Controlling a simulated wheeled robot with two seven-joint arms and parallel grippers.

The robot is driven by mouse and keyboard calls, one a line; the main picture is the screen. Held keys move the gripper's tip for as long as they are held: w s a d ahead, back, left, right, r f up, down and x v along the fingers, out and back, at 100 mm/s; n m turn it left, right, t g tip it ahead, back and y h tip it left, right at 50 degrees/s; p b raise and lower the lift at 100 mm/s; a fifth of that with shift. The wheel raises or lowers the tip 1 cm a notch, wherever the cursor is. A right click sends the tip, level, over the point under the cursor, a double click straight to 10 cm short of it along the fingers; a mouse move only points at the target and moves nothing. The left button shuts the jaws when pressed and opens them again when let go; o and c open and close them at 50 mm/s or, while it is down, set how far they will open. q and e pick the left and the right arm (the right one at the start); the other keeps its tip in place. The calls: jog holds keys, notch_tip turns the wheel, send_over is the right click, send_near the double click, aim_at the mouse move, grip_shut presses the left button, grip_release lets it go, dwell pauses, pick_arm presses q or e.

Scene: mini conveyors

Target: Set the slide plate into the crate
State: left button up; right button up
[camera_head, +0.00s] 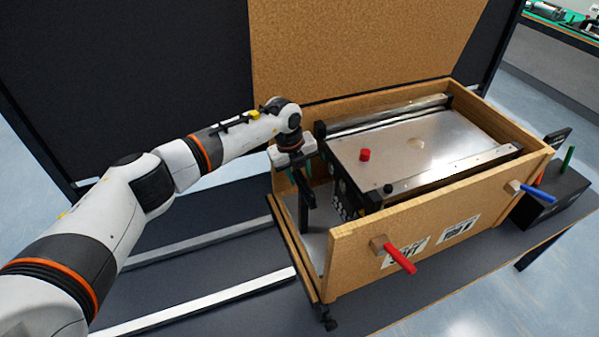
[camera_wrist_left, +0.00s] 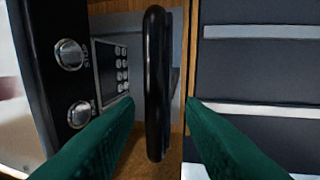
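The wooden crate (camera_head: 350,262) stands on the table with its top open. A broad silver plate (camera_head: 440,140) with a red knob (camera_head: 365,155) lies level inside it, on a black-sided unit. I take it for the slide plate. My left gripper (camera_head: 300,185) reaches down at the crate's left end, beside the unit's control panel. In the left wrist view, the green fingers (camera_wrist_left: 158,108) are apart, with an upright black bar (camera_wrist_left: 157,60) between or just beyond them. I cannot tell whether they touch it. The panel (camera_wrist_left: 112,70) shows at left. My right gripper is out of view.
The tan lid panel (camera_head: 350,45) rises behind the crate. A red-handled clamp (camera_head: 400,260) and a blue-handled one (camera_head: 535,192) stick out from the front wall. A black box (camera_head: 550,200) stands at right. Pale rails (camera_head: 200,300) cross the dark surface at left.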

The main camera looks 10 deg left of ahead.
pick_arm(q)
notch_tip(320, 180, up, 12)
jog(key=s+a+b, duration=0.1)
jog(key=a+b, duration=0.1)
jog(key=shift+s+f, duration=0.15)
